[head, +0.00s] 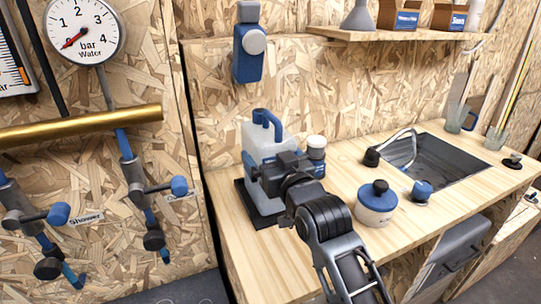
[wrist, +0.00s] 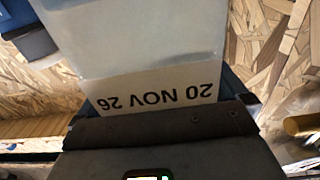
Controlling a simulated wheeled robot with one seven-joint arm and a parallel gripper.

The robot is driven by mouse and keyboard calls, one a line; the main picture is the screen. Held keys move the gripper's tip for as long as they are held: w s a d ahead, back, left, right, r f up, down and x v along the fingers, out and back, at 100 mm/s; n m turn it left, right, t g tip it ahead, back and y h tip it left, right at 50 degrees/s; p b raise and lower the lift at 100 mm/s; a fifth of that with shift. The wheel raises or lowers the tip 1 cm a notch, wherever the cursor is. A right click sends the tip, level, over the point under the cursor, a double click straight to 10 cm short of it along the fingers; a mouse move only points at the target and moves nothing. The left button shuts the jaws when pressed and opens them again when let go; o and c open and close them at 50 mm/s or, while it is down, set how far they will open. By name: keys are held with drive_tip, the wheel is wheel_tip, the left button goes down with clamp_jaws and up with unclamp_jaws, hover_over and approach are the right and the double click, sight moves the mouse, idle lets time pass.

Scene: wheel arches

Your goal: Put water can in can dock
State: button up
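The water can (head: 253,138) is a translucent whitish can with a blue handle on top. It stands upright at the left end of the wooden counter, on or in a black tray-like base that looks like the can dock (head: 242,200). I cannot tell whether it is fully seated. My gripper (head: 262,172) is at the can's front right side and hides part of it. In the wrist view, the can (wrist: 150,35) fills the middle close ahead, with a label reading "20 NOV 26" upside down. The finger closure and contact are not clear.
A sink (head: 440,160) is farther right. Pipes with blue-handled valves (head: 60,213) are on the left wall.

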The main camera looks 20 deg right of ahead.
drive_tip(key=shift+s, duration=0.35)
drive_tip(key=s+b, duration=0.1)
drive_tip(key=s, duration=1)
drive_tip(key=shift+s+r, duration=0.15)
drive_tip(key=shift+s, duration=0.05)
drive_tip(key=shift+g, duration=0.5)
drive_tip(key=s+f, duration=0.2)
drive_tip(key=s, duration=0.1)
drive_tip(key=s+f, duration=0.5)
drive_tip(key=s, duration=0.2)
drive_tip(key=shift+d+f, duration=0.3)
drive_tip(key=s+f+g, duration=0.2)
drive_tip(key=s, duration=2.6)
drive_tip(key=shift+a, duration=0.3)
